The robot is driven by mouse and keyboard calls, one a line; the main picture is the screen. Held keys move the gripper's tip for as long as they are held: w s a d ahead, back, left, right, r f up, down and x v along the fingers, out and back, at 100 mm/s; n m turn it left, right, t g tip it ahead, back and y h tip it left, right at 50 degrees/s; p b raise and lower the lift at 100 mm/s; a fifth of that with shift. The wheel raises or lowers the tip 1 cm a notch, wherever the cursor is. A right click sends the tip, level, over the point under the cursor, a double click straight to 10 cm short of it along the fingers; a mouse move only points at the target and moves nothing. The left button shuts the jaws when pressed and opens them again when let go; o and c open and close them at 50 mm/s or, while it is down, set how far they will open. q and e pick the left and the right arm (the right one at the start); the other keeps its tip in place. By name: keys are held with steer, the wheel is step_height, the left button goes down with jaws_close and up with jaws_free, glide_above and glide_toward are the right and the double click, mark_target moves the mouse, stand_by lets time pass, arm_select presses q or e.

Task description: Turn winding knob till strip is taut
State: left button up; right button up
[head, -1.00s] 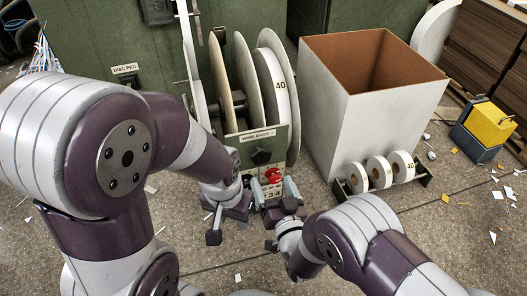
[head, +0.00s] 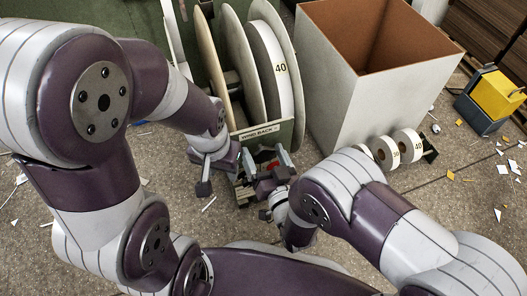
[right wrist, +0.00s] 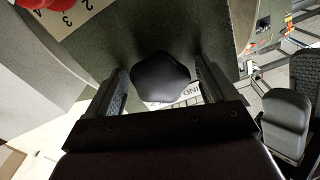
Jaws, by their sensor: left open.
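The winding knob (right wrist: 162,78) is black and faceted; in the right wrist view it sits between the two fingers of my right gripper (right wrist: 162,85). The fingers flank it and look apart from it. In the head view my right gripper (head: 265,160) is at the front of the feeder, below the WIND BACK label (head: 260,133), and the knob is hidden there. My left gripper (head: 222,180) is open and empty, just left of the right one. A pale strip (head: 175,35) runs down at the feeder's left; I cannot tell whether it is taut.
A yellow-and-grey box (head: 495,95) stands far right. Scraps litter the floor.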

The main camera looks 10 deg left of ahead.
steer(key=c, duration=1)
steer(key=shift+o, duration=0.2)
steer(key=shift+m, duration=0.8)
steer(key=o, duration=1)
